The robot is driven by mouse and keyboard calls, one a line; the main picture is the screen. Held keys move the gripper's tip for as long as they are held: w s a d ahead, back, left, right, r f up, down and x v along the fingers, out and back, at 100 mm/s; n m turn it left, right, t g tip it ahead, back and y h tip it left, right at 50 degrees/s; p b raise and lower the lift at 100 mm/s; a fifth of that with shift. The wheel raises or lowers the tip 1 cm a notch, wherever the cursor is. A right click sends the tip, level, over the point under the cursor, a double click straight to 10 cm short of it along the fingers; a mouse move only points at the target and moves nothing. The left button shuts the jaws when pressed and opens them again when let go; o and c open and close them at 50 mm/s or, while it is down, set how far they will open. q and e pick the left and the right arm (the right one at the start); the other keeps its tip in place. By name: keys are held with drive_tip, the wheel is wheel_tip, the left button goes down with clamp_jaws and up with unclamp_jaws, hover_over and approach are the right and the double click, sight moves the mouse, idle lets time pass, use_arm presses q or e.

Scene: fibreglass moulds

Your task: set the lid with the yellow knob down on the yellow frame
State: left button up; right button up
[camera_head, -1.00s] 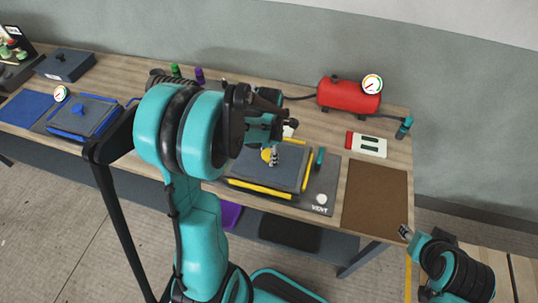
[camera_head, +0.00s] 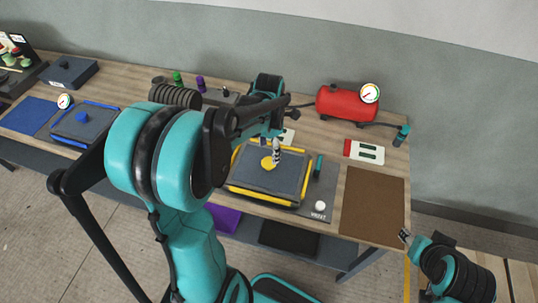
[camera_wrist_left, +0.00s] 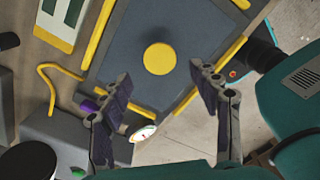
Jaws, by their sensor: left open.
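The dark grey lid (camera_head: 277,182) with the round yellow knob (camera_head: 267,163) lies on the yellow frame (camera_head: 262,191), whose edges show around it. In the left wrist view the knob (camera_wrist_left: 159,59) sits on the lid (camera_wrist_left: 135,30), with yellow frame strips (camera_wrist_left: 98,34) along its sides. My left gripper (camera_head: 275,154) is over the lid, close beside the knob. In the wrist view its two fingers (camera_wrist_left: 160,105) are spread apart with nothing between them, and the knob is beyond the tips. My right gripper (camera_head: 404,236) is low at the right, away from the lid; its jaws are too small to judge.
A grey board marked VENT (camera_head: 322,198) lies under the frame. A brown mat (camera_head: 373,202) is to the right. A red tank (camera_head: 346,103) with a gauge stands behind. A blue-framed mould (camera_head: 85,124) sits at the left. A teal bottle (camera_head: 318,165) stands close to the frame.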

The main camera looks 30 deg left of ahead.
sight(269, 162)
use_arm(q)
drive_tip(key=s+d+r+m+t, duration=0.3)
drive_tip(key=s+d+r+m, duration=0.1)
drive_tip(key=m, duration=1.1)
drive_tip(key=s+d+r+m+t, duration=0.4)
drive_tip(key=s+d+r+m, duration=0.1)
drive_tip(key=m, duration=0.9)
drive_tip(key=shift+s+d+m+p, duration=0.4)
drive_tip(key=shift+s+d, duration=0.4)
drive_tip(key=shift+s, duration=0.2)
